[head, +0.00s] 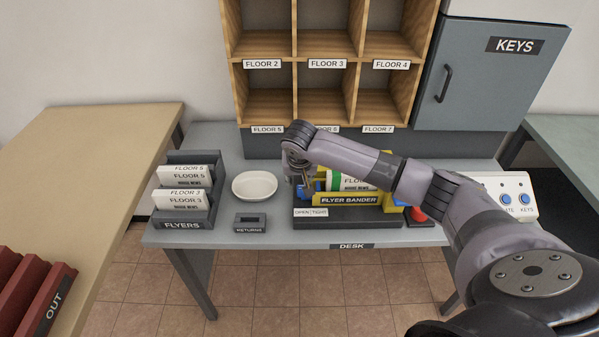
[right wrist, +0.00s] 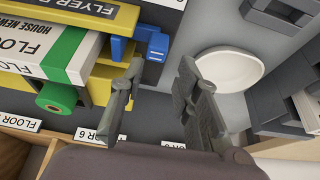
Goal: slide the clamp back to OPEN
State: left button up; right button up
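The yellow flyer bander (head: 345,199) stands on a dark base on the desk, with a stack of flyers (head: 352,182) in it. The blue clamp (right wrist: 155,46) is at the end of the bander in the right wrist view; in the head view my arm partly hides it. The OPEN and TIGHT label (head: 311,212) is on the base's front left. My right gripper (right wrist: 160,68) is open, fingers apart, with nothing visible between them. Its fingertips are close to the clamp; I cannot tell whether they touch it. My left gripper is not in view.
A white bowl (head: 254,186), a RETURNS holder (head: 250,223) and a FLYERS rack (head: 184,219) stand left of the bander. A red button (head: 419,214) is at its right. Wooden pigeonholes (head: 326,47) rise behind the desk (head: 270,237).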

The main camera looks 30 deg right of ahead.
jog(key=shift+v, duration=2.7)
